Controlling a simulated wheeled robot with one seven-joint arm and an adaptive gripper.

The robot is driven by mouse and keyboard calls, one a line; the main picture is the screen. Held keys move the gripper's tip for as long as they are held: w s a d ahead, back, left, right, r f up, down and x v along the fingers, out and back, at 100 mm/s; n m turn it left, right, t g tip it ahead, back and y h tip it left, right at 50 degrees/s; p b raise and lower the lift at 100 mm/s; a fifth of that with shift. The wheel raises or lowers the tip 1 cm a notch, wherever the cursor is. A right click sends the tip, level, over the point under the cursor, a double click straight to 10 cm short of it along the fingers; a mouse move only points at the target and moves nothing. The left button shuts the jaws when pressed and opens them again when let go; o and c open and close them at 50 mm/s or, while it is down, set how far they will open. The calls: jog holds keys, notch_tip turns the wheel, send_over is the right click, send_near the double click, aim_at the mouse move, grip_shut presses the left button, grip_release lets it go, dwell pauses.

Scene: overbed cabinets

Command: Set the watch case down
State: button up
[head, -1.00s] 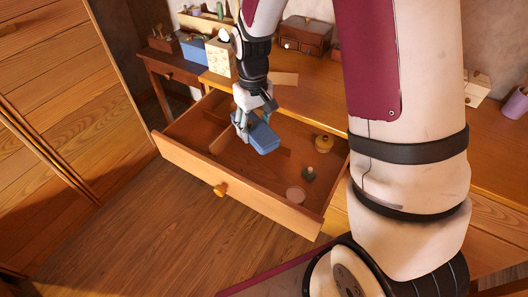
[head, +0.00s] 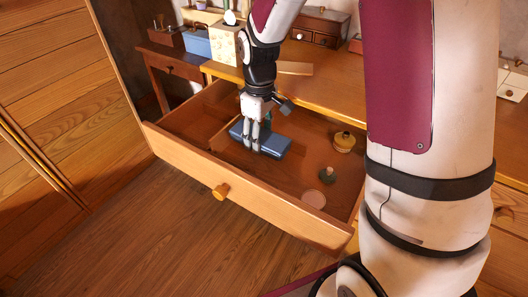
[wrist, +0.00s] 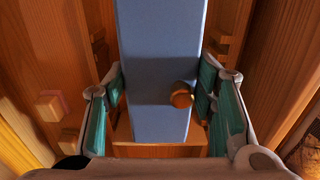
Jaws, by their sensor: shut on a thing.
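The watch case is a long blue box (head: 274,144), with a small brown knob on the face seen in the wrist view (wrist: 160,60). My gripper (head: 256,148) points down and is shut on the case, with one finger on each side of it in the wrist view. The case is over the open wooden drawer (head: 215,175), within its walls and roughly level. I cannot tell whether its underside touches the drawer floor.
A low divider (head: 229,132) stands left of the case. The desk top (head: 335,88) lies behind.

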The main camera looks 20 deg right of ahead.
aim_at(261, 160)
jog(key=shift+f+b, duration=0.85)
jog(key=shift+f, duration=2.35)
jog(key=shift+f, duration=0.15)
jog(key=o, duration=1.4)
jog(key=shift+o, duration=0.2)
notch_tip(261, 160, up, 12)
jog(key=p, duration=0.3)
jog(key=shift+r, duration=0.2)
